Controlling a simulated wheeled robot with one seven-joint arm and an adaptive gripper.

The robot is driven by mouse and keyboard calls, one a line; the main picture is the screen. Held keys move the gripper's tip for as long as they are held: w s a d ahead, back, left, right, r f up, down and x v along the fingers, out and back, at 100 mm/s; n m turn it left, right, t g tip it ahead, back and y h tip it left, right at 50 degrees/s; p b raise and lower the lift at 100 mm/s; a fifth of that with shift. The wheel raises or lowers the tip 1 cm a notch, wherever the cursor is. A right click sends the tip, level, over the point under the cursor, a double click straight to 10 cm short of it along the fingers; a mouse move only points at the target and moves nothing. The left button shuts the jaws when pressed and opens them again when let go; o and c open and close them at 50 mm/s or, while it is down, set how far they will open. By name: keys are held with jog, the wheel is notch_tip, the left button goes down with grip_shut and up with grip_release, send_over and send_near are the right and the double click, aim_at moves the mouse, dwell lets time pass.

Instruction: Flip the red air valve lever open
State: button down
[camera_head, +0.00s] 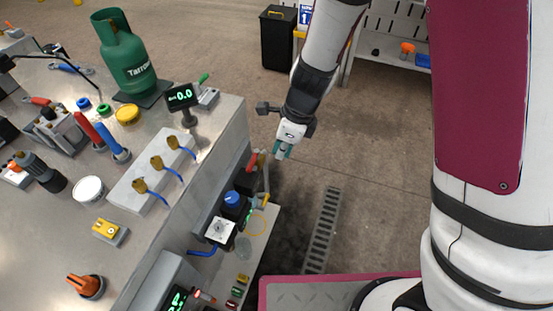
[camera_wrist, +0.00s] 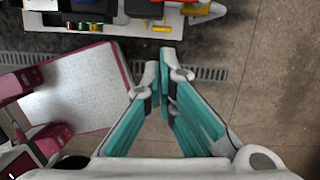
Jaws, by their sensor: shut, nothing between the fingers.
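The red lever (camera_head: 252,161) shows in the head view on the side of the workbench, near its right end, close to a pale upright pipe (camera_head: 266,178). It appears upright, but its exact angle is hard to tell. My gripper (camera_head: 283,152) is to the right of the lever, apart from it, with nothing held. In the wrist view my gripper's fingertips (camera_wrist: 164,72) are together and empty. A small red part (camera_wrist: 157,1) is cut off at the top edge of that view; I cannot tell whether it is the lever.
A blue-capped regulator (camera_head: 232,198) and a white gauge box (camera_head: 220,231) sit below the lever on the side shelf. A green gas cylinder (camera_head: 128,58) stands on the bench (camera_head: 228,120). The floor right of the bench is open, with a drain grate (camera_head: 322,230).

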jog(key=shift+v, duration=1)
jog(key=s+d+r+n+t, duration=0.1)
jog(key=s+d+r+n, duration=0.3)
jog(key=r, duration=0.5)
jog(key=s+d+r+n+t, duration=0.1)
jog(key=d+r+n, duration=0.1)
jog(key=r+n, duration=0.5)
jog(key=s+d+r+n+t+h, duration=0.2)
jog(key=s+d+r+n, duration=0.7)
jog(key=s, duration=0.4)
jog(key=shift+d+r+n+h, duration=0.35)
jog(key=shift+d+n, duration=0.15)
jog(key=shift+d, duration=0.6)
jog(key=shift+a, duration=0.1)
